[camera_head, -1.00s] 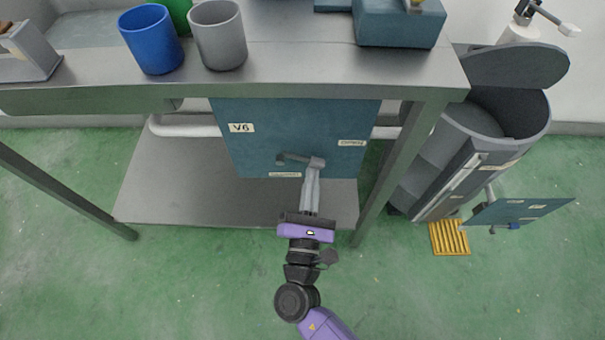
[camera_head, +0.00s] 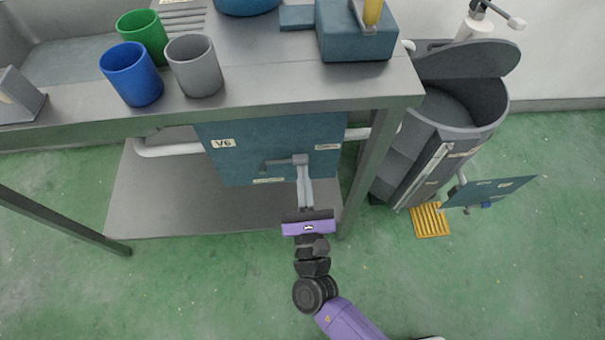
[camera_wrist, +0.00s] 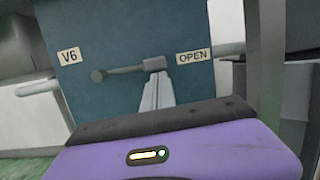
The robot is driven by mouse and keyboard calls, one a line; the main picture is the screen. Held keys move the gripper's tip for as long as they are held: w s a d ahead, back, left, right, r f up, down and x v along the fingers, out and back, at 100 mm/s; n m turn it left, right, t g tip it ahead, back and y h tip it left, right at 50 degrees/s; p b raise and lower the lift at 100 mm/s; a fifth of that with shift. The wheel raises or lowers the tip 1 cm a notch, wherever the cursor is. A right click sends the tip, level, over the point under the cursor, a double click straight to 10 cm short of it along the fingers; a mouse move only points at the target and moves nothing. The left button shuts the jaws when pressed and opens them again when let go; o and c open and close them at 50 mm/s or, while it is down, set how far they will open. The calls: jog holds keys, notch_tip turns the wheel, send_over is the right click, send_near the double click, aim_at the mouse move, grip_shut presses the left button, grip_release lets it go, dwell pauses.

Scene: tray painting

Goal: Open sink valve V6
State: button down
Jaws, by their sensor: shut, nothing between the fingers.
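The blue valve panel (camera_head: 235,165) marked V6 hangs under the steel bench; it fills the upper middle of the wrist view (camera_wrist: 110,40). Its grey lever (camera_head: 280,162) runs nearly level, from a round disc at the left to a thicker block at the right. In the wrist view the lever (camera_wrist: 125,70) points right, towards the OPEN label (camera_wrist: 193,56), its right end slightly raised. My gripper (camera_head: 302,168) is shut and empty. Its fingertips (camera_wrist: 157,78) are at the lever's right-end block; whether they touch it I cannot tell. A lower label (camera_head: 268,181) is unreadable.
The bench leg (camera_head: 365,175) stands close right of my gripper. Green (camera_head: 143,40), blue (camera_head: 131,75) and grey (camera_head: 194,66) cups stand on the bench above. A grey bin (camera_head: 430,140) and a second blue panel (camera_head: 495,192) are at the right. The green floor in front is clear.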

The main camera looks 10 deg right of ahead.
jog(key=shift+f, duration=0.1)
dwell(0.3)
jog(key=s+f+b, duration=0.3)
jog(key=s+f, duration=0.3)
jog(key=s, duration=0.3)
jog(key=shift+s+a+f, duration=0.15)
jog(key=shift+s, duration=0.25)
dwell(0.5)
dwell(0.5)
